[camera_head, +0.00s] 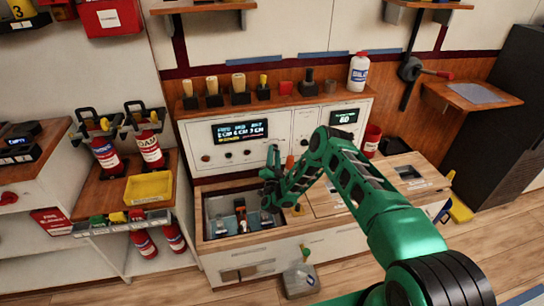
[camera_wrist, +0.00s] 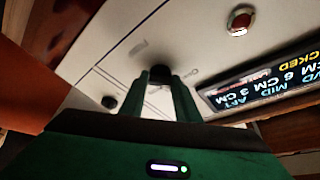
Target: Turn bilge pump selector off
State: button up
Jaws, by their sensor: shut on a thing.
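A black knob (camera_wrist: 158,72) on the white panel shows in the wrist view between the tips of my gripper (camera_wrist: 166,82). My gripper is shut on this knob, and the fingers hide part of it. Faint markings are on the panel beside it, too small to read. In the head view my gripper (camera_head: 273,158) reaches the front of the white panel (camera_head: 290,133), to the right of the lit display (camera_head: 240,130). The knob is hidden there behind the fingers. I cannot read which setting the knob points to.
A second dark knob (camera_wrist: 109,102) and a red button (camera_wrist: 239,20) sit near the held knob. A smaller display (camera_head: 344,117) is to the right. Below the panel is an open counter bin (camera_head: 213,245). A shelf above holds several wooden-handled tools and a white bottle (camera_head: 358,70).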

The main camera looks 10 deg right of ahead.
jog(key=shift+s+d+f+n, duration=0.15)
jog(key=shift+s+f+n, duration=0.05)
jog(key=shift+f+n, duration=0.1)
jog(key=o, duration=1)
jog(key=shift+w+r, duration=0.1)
jog(key=shift+r, duration=0.05)
jog(key=v, duration=1.1)
jog(key=shift+w+d, duration=0.1)
